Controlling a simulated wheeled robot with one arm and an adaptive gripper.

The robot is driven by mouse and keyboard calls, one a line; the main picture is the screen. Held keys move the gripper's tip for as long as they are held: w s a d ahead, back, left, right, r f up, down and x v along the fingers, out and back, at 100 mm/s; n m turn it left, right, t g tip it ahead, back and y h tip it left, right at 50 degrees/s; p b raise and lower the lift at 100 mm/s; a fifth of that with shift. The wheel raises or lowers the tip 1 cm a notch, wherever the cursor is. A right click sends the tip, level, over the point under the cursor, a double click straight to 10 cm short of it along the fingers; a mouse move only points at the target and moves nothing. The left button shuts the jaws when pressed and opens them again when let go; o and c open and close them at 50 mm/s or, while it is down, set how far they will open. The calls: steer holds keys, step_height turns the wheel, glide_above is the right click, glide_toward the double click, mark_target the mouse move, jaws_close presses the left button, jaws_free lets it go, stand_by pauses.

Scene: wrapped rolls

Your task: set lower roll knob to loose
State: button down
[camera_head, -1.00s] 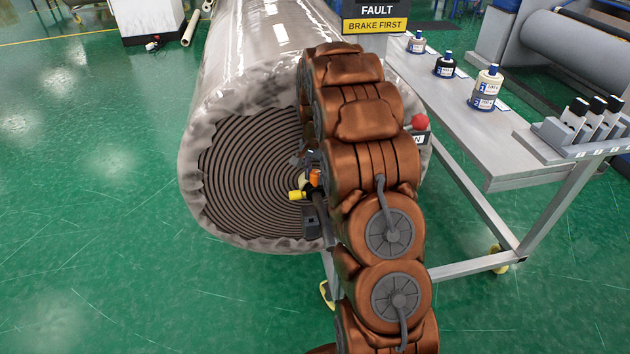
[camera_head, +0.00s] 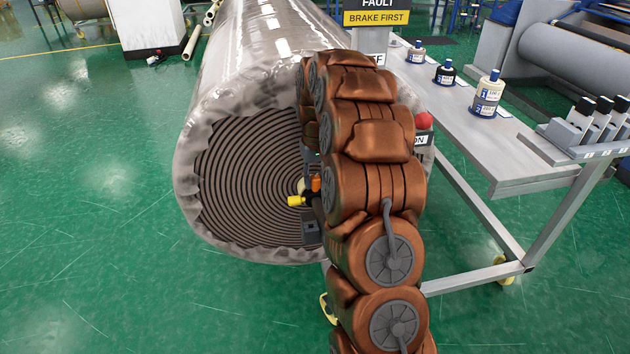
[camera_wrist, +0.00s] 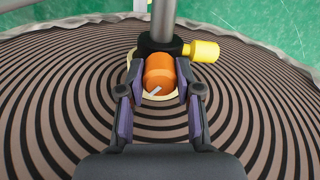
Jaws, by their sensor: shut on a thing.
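The orange knob (camera_wrist: 159,74) sits at the centre of the wrapped roll's end in the wrist view, with a pale pointer mark on its lower face. My gripper (camera_wrist: 158,92) has one finger on each side of the knob and is shut on it. A yellow handle (camera_wrist: 204,51) sticks out to the right from a black collar (camera_wrist: 160,46) just behind the knob. In the head view the knob (camera_head: 316,184) is a small orange patch by the yellow handle (camera_head: 295,201). My arm hides most of my gripper there. No loose or tight labels can be read.
The big wrapped roll (camera_head: 245,190) fills the middle left, its spiral end facing me. A steel table (camera_head: 470,140) with several bottles stands to the right. Green floor is clear at left.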

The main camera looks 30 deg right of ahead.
mark_target(315, 177)
steer(key=shift+n, duration=0.6)
steer(key=c, duration=0.8)
jaws_free()
step_height(315, 177, up, 12)
